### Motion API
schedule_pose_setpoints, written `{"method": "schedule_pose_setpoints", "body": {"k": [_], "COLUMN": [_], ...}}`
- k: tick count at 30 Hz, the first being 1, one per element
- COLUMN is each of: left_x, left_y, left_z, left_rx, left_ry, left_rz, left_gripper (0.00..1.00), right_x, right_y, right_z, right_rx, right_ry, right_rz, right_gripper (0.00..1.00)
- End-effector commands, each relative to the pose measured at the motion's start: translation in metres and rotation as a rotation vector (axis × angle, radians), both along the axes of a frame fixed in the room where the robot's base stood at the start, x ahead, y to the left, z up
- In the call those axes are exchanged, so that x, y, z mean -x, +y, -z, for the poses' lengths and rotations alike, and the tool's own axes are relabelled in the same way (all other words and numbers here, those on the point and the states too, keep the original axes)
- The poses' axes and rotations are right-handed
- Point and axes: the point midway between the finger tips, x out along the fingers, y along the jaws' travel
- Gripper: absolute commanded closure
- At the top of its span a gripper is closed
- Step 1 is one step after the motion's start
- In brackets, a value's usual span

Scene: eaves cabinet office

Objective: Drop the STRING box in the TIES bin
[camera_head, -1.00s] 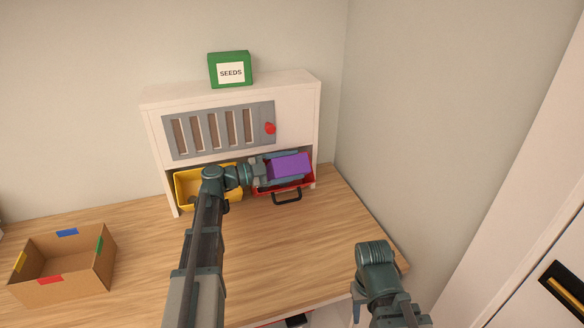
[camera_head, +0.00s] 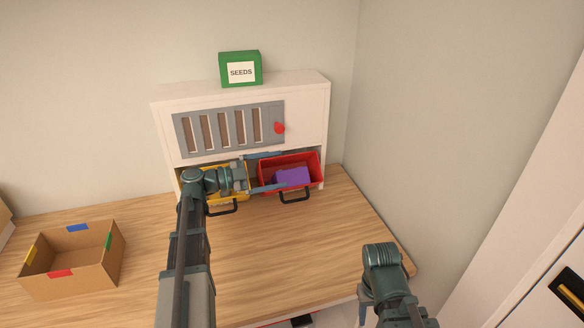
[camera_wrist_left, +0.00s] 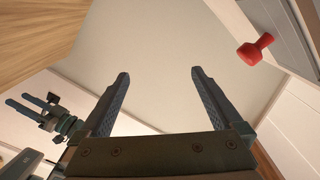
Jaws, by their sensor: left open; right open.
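A purple box (camera_head: 291,177) lies inside the red bin (camera_head: 305,161), in the lower right opening of the white cabinet. No lettering on the box or bin is readable. My left gripper (camera_head: 284,170) is open and empty, with its fingers spread at the red bin's left side, apart from the box. Its two fingers also show empty in the left wrist view (camera_wrist_left: 160,85). My right gripper (camera_wrist_left: 30,101) is open and empty in the left wrist view. In the head view its arm stands at the table's front right, with its fingers mostly hidden.
A yellow bin (camera_head: 226,199) sits left of the red one, partly behind my left arm. The cabinet (camera_head: 315,110) has a slotted grey panel and a red knob (camera_head: 279,128). A green SEEDS box (camera_head: 240,69) stands on top. An open cardboard box (camera_head: 88,280) is at left. The middle table is clear.

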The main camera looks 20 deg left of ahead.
Motion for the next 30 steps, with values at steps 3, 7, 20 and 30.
{"method": "schedule_pose_setpoints", "body": {"k": [3, 7, 20, 30], "left_x": [0.014, 0.024, 0.035, 0.035], "left_y": [0.022, 0.038, 0.052, 0.052], "left_z": [0.000, 0.000, 0.000, 0.000], "left_rx": [0.001, 0.000, 0.001, 0.001], "left_ry": [0.000, 0.000, 0.000, 0.000], "left_rz": [-0.004, -0.003, 0.001, 0.001], "left_gripper": [0.00, 0.00, 0.00, 0.00], "right_x": [0.000, 0.000, 0.000, 0.000], "right_y": [0.000, 0.000, 0.000, 0.000], "right_z": [0.000, 0.000, 0.000, 0.000], "right_rx": [0.000, 0.000, 0.000, 0.000], "right_ry": [0.000, 0.000, 0.000, 0.000], "right_rz": [0.000, 0.000, 0.000, 0.000], "right_gripper": [0.50, 0.50, 0.50, 0.50]}}
